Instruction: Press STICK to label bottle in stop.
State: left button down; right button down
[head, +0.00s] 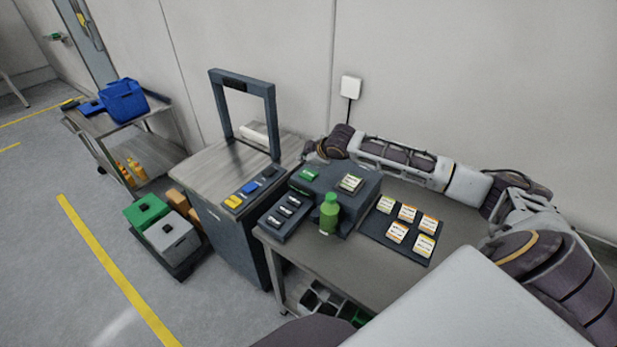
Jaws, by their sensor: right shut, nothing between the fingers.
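A dark grey labelling machine (338,180) stands on the grey table. A green button (309,174) is on its top left, and a white label card (350,183) is on its top right. A green bottle (329,214) stands upright at the machine's front; whether it touches the stop is too small to tell. My right arm reaches in from the right along the wall behind the machine. My right gripper (311,149) is shut and empty, above and behind the green button, apart from it as far as I can see. My left gripper is out of view.
Several label cards lie on a dark mat (372,229) right of the bottle. A dark tray (283,218) with small pieces lies left of it. A filler bench (190,165) with a tall frame and yellow, blue and dark buttons stands left. Crates (173,236) are on the floor.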

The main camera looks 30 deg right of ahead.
aim_at(306, 175)
jog(key=shift+f+b, duration=0.35)
jog(key=shift+f, duration=1.15)
jog(key=shift+f, duration=0.4)
dwell(0.4)
jog(key=shift+f+p, duration=0.3)
jog(key=shift+f, duration=0.25)
dwell(1.5)
jog(key=shift+r, duration=0.1)
jog(key=shift+r+p, duration=0.85)
jog(key=shift+p, duration=0.3)
jog(key=shift+r+p, duration=1.25)
jog(key=shift+p, duration=0.1)
jog(key=shift+r+p, duration=0.3)
jog(key=shift+r, duration=0.95)
jog(key=shift+f, duration=0.1)
